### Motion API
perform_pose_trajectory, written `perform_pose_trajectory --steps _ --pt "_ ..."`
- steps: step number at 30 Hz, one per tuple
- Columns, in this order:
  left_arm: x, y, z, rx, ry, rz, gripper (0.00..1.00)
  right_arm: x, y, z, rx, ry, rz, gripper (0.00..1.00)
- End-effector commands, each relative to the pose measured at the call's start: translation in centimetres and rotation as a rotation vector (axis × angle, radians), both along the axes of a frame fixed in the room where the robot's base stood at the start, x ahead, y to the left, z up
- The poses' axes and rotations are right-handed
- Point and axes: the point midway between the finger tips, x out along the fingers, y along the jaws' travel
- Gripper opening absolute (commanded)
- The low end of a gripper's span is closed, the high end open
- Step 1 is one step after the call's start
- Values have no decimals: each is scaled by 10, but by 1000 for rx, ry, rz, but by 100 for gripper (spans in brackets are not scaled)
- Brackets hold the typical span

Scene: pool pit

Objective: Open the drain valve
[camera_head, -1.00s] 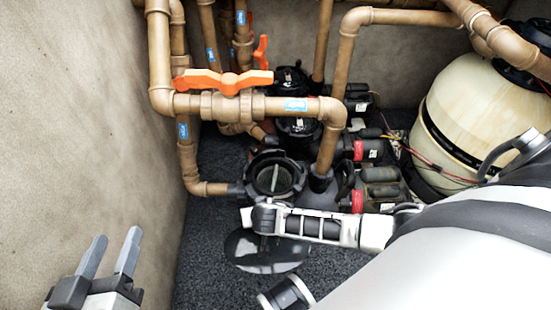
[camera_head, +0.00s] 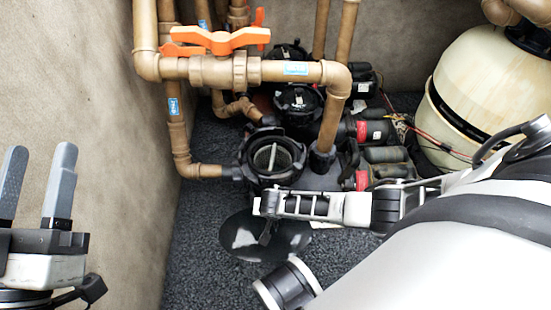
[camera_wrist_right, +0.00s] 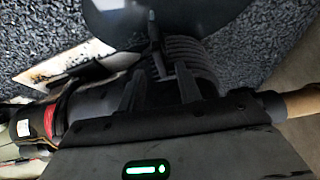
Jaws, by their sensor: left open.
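An orange valve handle (camera_head: 220,40) sits on a horizontal tan pipe (camera_head: 205,70) in the head view, lying roughly along the pipe. A second orange handle (camera_head: 260,27) stands upright behind it. Which one is the drain valve I cannot tell. My left gripper (camera_head: 38,155) is open and empty at the far left, its fingers pointing up, well apart from the handles. My right gripper (camera_head: 268,204) is low, beside the pump, above a dark round lid (camera_head: 243,240). In the right wrist view its fingers (camera_wrist_right: 160,68) look apart, with the lid's handle (camera_wrist_right: 153,30) just beyond.
An open black pump basket (camera_head: 272,158) stands below the pipes, with more pumps and motors behind. A cream filter tank (camera_head: 460,110) stands at the right. A concrete wall (camera_head: 90,60) bounds the left side. Dark gravelly floor (camera_head: 200,225) lies clear beside the lid.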

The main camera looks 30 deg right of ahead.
Motion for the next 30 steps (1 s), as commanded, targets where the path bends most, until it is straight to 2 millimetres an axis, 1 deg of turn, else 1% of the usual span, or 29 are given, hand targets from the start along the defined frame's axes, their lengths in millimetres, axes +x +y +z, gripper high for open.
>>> perform_pose_trajectory --steps 1,3,6,9,13,19,20,21,23,30 --pt "-1 0 4 21 -84 5 47 3 -2 -12 -1 -1 0 35" --pt "-4 0 16 43 -185 13 47 5 -3 -18 0 -1 1 35" --pt "-9 -1 28 67 -298 21 47 7 -5 -24 -1 -1 1 35" --pt "-13 -2 35 81 -366 25 47 9 -6 -27 1 -1 2 35" --pt "-15 -2 40 88 -399 28 47 9 -7 -28 0 0 1 35" --pt "-16 -2 40 87 -401 27 47 9 -7 -28 0 0 1 35" --pt "-16 -2 40 88 -400 27 47 9 -7 -28 0 0 1 29" --pt "-16 -2 40 88 -400 28 47 9 -7 -28 0 0 1 18" --pt "-15 -2 40 88 -400 28 47 9 -7 -28 0 0 1 1" --pt "-15 -3 43 84 -387 23 47 9 -7 -26 3 1 22 0"
